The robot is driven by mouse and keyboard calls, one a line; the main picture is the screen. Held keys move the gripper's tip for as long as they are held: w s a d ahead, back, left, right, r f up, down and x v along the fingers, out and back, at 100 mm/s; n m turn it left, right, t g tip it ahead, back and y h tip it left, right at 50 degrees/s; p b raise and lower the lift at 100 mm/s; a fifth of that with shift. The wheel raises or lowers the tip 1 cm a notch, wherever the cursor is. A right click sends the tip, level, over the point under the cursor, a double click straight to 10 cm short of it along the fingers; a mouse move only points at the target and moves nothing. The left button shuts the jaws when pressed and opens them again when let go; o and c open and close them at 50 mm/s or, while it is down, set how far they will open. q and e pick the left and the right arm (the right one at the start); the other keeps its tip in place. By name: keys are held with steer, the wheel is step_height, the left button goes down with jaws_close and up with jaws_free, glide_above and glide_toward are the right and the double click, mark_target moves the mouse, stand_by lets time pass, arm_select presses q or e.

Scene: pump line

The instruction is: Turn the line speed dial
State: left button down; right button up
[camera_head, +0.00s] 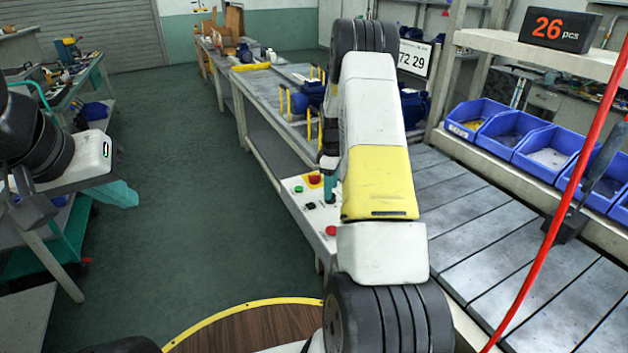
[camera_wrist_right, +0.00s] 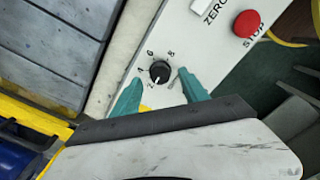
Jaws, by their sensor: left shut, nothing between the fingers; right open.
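The line speed dial (camera_wrist_right: 160,74) is a small black knob on a white panel, with a ring of numbers around it. Its white pointer line faces near the 2. My right gripper (camera_wrist_right: 160,92) is open, with one teal fingertip to each side of the dial in the right wrist view; I cannot tell whether they touch it. In the head view my right gripper (camera_head: 330,185) is over the control panel (camera_head: 292,203), partly hidden by my arm. My left gripper (camera_head: 122,194) is shut and empty at the left, away from the panel.
A red STOP button (camera_wrist_right: 247,23) and a white key by the ZERO label (camera_wrist_right: 201,5) share the panel. Blue bins (camera_head: 549,158) line a shelf at the right. A red cable (camera_head: 566,200) hangs across the right side.

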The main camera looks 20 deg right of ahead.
steer(key=shift+f, duration=1.2)
jaws_close()
